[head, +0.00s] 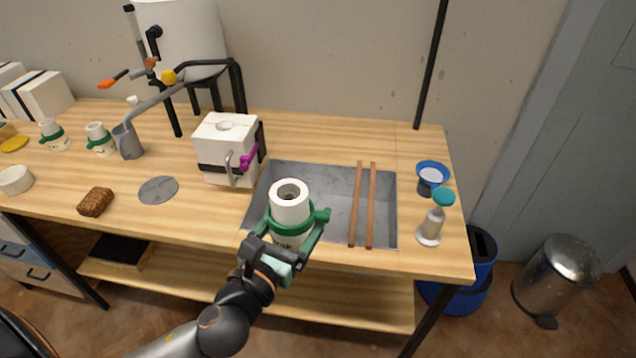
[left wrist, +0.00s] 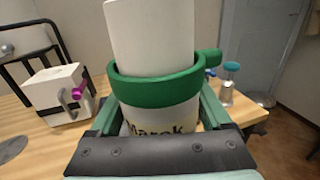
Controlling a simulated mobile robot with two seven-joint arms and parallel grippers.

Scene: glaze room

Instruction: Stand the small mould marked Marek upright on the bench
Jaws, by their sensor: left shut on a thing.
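The small mould marked Marek (head: 290,198) is a white cylinder with a hole in its top and a green band with a side knob around it. My left gripper (head: 290,236) is shut on it, one finger on each side. The mould is about upright and appears held over the front left part of the grey basin. In the left wrist view the mould (left wrist: 155,38) fills the middle, and the dark lettering "Marek" shows below the band, partly hidden by my gripper (left wrist: 160,115). The wooden bench (head: 345,262) is below. My right gripper is not in view.
A large white block mould (head: 222,165) stands left of the basin (head: 330,205). Two wooden slats (head: 362,205) cross the basin. A teal-capped bottle (head: 432,225) and blue funnel (head: 432,172) stand right. Bare bench lies front left, near a grey disc (head: 158,190) and sponge (head: 95,202).

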